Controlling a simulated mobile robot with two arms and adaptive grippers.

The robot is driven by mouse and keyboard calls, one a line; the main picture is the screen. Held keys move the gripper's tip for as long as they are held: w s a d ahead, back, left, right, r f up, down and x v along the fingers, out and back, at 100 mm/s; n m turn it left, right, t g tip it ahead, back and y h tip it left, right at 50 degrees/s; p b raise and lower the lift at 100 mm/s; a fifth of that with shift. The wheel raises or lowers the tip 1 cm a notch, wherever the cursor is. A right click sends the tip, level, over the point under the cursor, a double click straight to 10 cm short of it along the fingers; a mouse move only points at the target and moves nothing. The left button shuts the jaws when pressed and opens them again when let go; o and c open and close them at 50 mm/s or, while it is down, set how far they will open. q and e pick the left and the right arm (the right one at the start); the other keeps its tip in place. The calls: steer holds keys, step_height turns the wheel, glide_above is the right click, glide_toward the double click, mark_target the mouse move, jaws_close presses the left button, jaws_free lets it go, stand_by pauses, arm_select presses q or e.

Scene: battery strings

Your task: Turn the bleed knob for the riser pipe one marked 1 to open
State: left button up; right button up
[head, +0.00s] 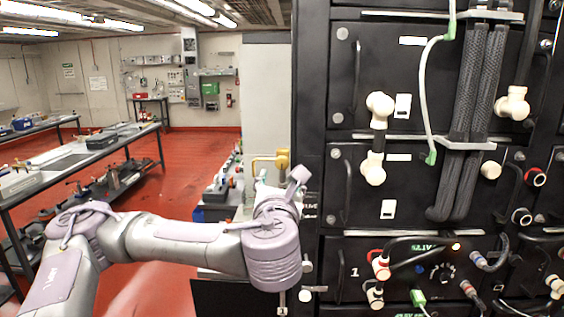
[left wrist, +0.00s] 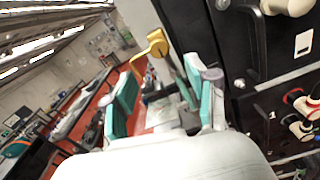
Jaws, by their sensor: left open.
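The black panel marked 1 (head: 354,272) is at the lower right in the head view. A dark dial-like knob (head: 443,273) with light marks around it sits on this panel, beside a blue button. I cannot read its setting or tell whether it is the bleed knob. My left gripper (head: 264,186) is to the left of the rack, partly hidden by its own wrist. In the left wrist view it (left wrist: 165,82) is open with teal pads apart and nothing held. A yellow fitting (head: 270,162) is just beyond it, also in the left wrist view (left wrist: 153,47), apart from the pads.
The tall black rack (head: 310,120) fills the right side, with protruding white connectors (head: 380,105), handles and thick black cables (head: 478,90). Workbenches (head: 90,150) stand left; red floor (head: 195,165) between is clear.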

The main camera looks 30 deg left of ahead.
mark_target(282, 166)
arm_select(q)
steer(key=p+x, duration=0.1)
steer(key=x, duration=0.3)
steer(key=p+x, duration=0.2)
steer(key=x, duration=0.1)
steer(key=shift+w+a+r, duration=0.2)
steer(key=shift+w, duration=0.15)
steer(key=shift+w+a+f, duration=0.15)
steer(key=shift+w+a, duration=0.15)
steer(key=shift+w, duration=0.25)
jaws_close()
steer(key=shift+f, duration=0.1)
